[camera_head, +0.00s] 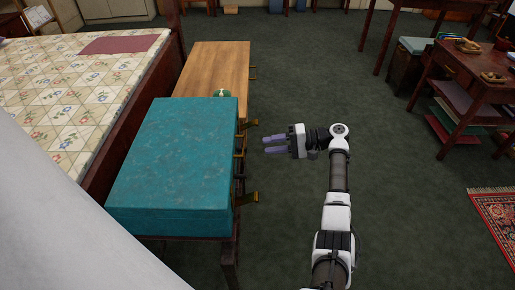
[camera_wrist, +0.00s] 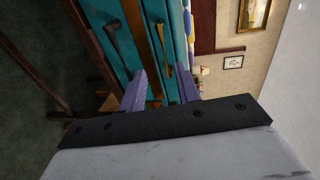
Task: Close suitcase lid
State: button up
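The teal suitcase (camera_head: 170,160) lies flat on a low wooden stand, with its lid down over the base. Whether the lid is fully seated is not clear. Brass latches (camera_head: 249,198) stick out from its right side, with a handle (camera_head: 239,152) between them. My gripper (camera_head: 270,145) is to the right of the suitcase, apart from it, with its fingers pointing left at that side. In the wrist view the suitcase's teal side (camera_wrist: 112,22) fills the upper middle. My gripper's purple fingers (camera_wrist: 161,88) stand apart with nothing between them.
A wooden bench top (camera_head: 215,68) with a small green object (camera_head: 221,93) extends behind the suitcase. A bed with a floral quilt (camera_head: 65,100) is on the left. Open green carpet (camera_head: 300,70) lies right; a side table (camera_head: 470,75) stands beyond.

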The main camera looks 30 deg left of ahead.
jog(key=b+v, duration=0.1)
jog(key=v, duration=0.6)
